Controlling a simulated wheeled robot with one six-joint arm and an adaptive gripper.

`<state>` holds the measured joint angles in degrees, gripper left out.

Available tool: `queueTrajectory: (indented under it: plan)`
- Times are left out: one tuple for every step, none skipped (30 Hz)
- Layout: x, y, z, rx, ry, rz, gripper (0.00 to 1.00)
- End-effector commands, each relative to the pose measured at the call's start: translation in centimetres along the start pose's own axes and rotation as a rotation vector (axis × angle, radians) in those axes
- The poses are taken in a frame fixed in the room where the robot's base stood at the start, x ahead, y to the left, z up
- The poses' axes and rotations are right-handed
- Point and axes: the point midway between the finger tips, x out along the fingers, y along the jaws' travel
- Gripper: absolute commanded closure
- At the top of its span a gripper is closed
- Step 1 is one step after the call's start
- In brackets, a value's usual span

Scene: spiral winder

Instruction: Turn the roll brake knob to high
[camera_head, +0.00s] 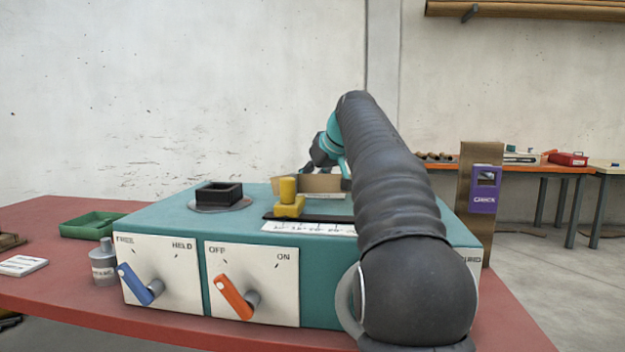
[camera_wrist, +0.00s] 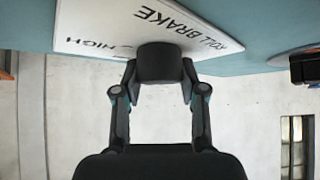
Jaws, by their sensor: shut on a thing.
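The roll brake knob (camera_wrist: 157,58) is a dark, round knob in the wrist view. It sits on a white plate (camera_wrist: 92,22) lettered "ROLL BRAKE" and "HIGH". My gripper (camera_wrist: 158,76) has a finger on each side of the knob and is shut on it. The knob's pointer is not visible, so I cannot tell its setting. In the head view my arm reaches over the teal machine (camera_head: 262,207), and the wrist shows at its far side. The knob and its plate are hidden there.
A yellow slider handle (camera_head: 288,195), a black box (camera_head: 219,193) and a cardboard-coloured box (camera_head: 322,182) are on the machine top. Blue (camera_head: 140,286) and orange (camera_head: 234,296) front levers are at the left. A green tray (camera_head: 92,225) lies on the red table (camera_head: 60,290).

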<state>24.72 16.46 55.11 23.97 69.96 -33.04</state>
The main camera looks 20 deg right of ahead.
Motion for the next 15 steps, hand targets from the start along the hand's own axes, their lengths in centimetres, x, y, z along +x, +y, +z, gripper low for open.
queueTrajectory:
  plan:
    - [0.02,-0.07,0.11,0.013,-0.004,0.014,0.93]
    - [0.01,-0.10,0.10,0.024,-0.004,0.025,0.93]
    - [-0.02,-0.08,0.09,0.040,-0.003,0.043,0.93]
    - [-0.03,-0.11,0.09,0.055,-0.003,0.056,0.93]
    - [-0.02,-0.12,0.12,0.069,-0.004,0.071,0.93]
    - [0.00,-0.14,0.09,0.091,-0.003,0.093,0.93]
    - [0.01,-0.16,0.09,0.108,-0.004,0.109,0.93]
    - [0.02,-0.12,0.11,0.126,-0.004,0.128,0.93]
    - [0.04,-0.13,0.10,0.151,-0.004,0.153,0.93]
    - [0.04,-0.16,0.11,0.169,-0.005,0.173,0.93]
    - [0.02,-0.14,0.11,0.189,-0.004,0.193,0.93]
    - [0.01,-0.12,0.09,0.216,-0.003,0.220,0.93]
    - [0.02,-0.14,0.08,0.236,-0.004,0.240,0.93]
    - [0.03,-0.13,0.09,0.256,-0.004,0.260,0.93]
    - [0.04,-0.11,0.10,0.283,-0.004,0.287,0.93]
